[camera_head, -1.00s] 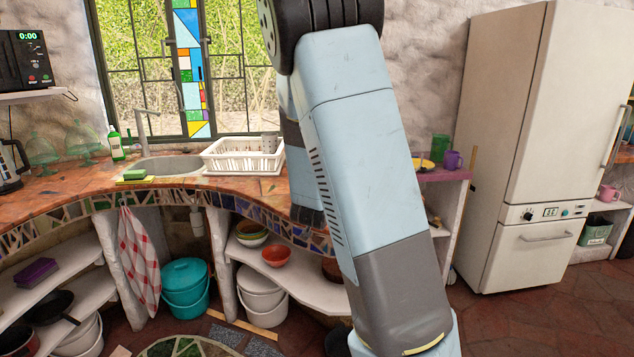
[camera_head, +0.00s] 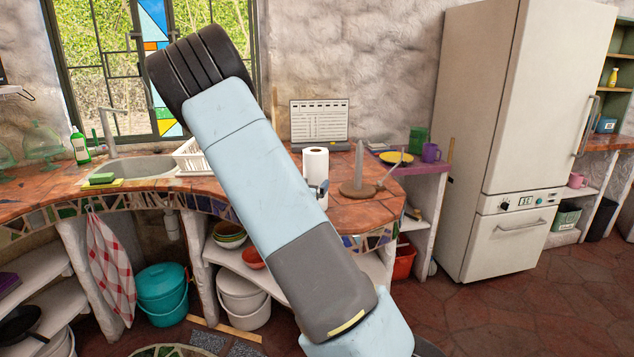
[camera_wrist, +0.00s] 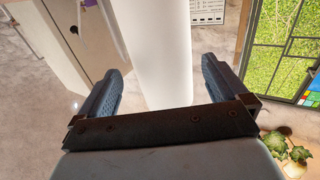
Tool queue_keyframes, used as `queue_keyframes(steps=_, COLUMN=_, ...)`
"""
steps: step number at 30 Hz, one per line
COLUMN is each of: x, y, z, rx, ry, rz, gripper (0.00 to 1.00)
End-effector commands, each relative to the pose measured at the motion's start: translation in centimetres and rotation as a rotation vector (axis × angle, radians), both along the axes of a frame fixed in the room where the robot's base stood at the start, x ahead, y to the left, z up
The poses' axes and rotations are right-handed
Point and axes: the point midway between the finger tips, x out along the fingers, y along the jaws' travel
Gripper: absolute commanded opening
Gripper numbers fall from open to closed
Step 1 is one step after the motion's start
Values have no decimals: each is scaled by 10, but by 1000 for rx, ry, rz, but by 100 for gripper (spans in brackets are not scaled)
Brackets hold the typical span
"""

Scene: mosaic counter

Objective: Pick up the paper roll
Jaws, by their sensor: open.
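The white paper roll (camera_head: 315,168) stands upright on the tiled counter (camera_head: 350,212), partly behind my arm in the head view. In the wrist view the roll (camera_wrist: 162,50) fills the gap between the two fingers of my gripper (camera_wrist: 164,72). The fingers are open, one on each side of the roll, with a narrow gap showing on both sides. In the head view most of my gripper is hidden behind the arm; I cannot tell how deep the roll sits between the fingers.
A holder with an upright rod on a round wooden base (camera_head: 366,189) stands just right of the roll. A calendar (camera_head: 319,121) is behind it. A yellow plate (camera_head: 396,157), a purple mug (camera_head: 431,152) and a green cup (camera_head: 417,140) are further right. A dish rack (camera_head: 188,158) is left.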

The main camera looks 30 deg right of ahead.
Motion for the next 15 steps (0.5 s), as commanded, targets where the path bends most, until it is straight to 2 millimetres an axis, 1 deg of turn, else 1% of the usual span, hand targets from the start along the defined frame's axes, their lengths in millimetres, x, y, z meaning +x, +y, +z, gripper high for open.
queue_keyframes(steps=1, x=5, y=-5, z=0, rx=0, ry=-1, rz=-1, gripper=100)
queue_keyframes(steps=3, x=9, y=-9, z=0, rx=1, ry=-1, rz=-1, gripper=100)
queue_keyframes(steps=8, x=15, y=-14, z=0, rx=1, ry=-1, rz=1, gripper=100)
queue_keyframes(steps=11, x=21, y=-20, z=1, rx=0, ry=0, rz=0, gripper=100)
queue_keyframes(steps=15, x=35, y=-34, z=3, rx=-1, ry=-1, rz=-1, gripper=100)
